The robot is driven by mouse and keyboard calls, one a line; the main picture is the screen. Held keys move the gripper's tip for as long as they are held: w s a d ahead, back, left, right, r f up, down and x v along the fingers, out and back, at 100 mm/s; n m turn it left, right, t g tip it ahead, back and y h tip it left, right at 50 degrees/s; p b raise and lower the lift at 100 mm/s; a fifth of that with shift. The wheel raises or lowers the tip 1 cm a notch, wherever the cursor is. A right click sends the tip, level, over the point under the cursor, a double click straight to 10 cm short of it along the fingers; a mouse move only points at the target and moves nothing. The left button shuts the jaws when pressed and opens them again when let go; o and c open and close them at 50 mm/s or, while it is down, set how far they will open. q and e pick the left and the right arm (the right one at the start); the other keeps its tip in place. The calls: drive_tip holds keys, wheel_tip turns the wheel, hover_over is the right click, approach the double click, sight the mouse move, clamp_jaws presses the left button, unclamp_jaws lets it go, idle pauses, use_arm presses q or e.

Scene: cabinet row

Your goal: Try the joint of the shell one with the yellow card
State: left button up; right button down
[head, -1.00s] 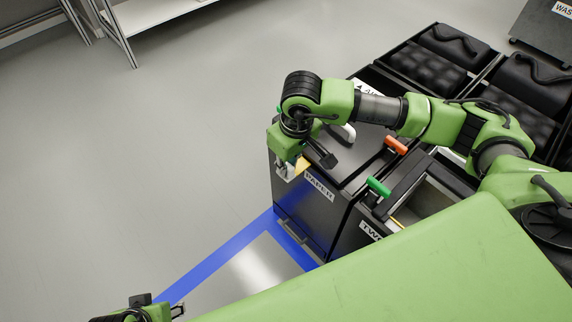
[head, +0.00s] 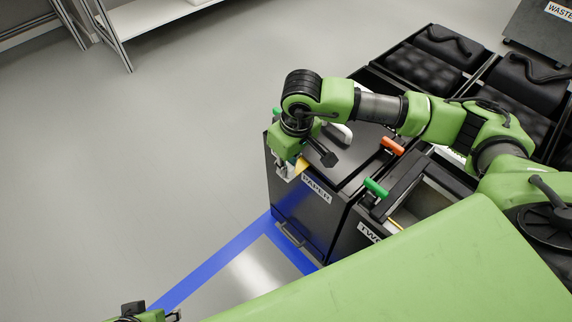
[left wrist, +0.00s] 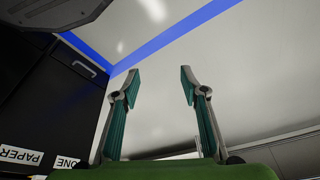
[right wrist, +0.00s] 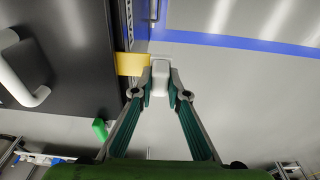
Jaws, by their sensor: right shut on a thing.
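The black unit labelled PAPER (head: 283,205) carries a yellow card (head: 301,165) at its top front edge. In the right wrist view the yellow card (right wrist: 132,64) sticks out from the black edge. My right gripper (right wrist: 160,82) is shut on a white block (right wrist: 160,68) right beside the card, apart from the black panel. In the head view the wrist and arm partly hide this spot. My left gripper (left wrist: 160,80) is open and empty over the floor in front of the unit; in the head view only its tip shows at the bottom edge.
A white handle (right wrist: 22,82) is on the unit's top. A green handle (head: 376,187) and an orange handle (head: 392,146) stand to the right, by the open-topped unit labelled TWO (head: 368,232). Blue tape (head: 225,255) marks the floor. The floor to the left is free.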

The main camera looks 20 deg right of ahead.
use_arm(q)
drive_tip(key=shift+b+v, duration=0.35)
drive_tip(key=shift+v, duration=0.6)
use_arm(e)
drive_tip(key=shift+w+d, duration=0.3)
drive_tip(key=shift+d, duration=0.6)
drive_tip(key=shift+w+d, duration=0.1)
drive_tip(key=shift+d, duration=0.1)
use_arm(q)
drive_tip(key=shift+r, duration=0.1)
drive_tip(key=shift+r, duration=0.25)
use_arm(e)
drive_tip(key=shift+d, duration=0.15)
use_arm(q)
drive_tip(key=shift+a+f, duration=0.1)
drive_tip(key=shift+f+b, duration=0.55)
drive_tip(key=shift+b, duration=0.1)
use_arm(e)
drive_tip(key=s+a, duration=0.3)
drive_tip(key=a, duration=0.5)
drive_tip(key=shift+a, duration=0.25)
idle(0.4)
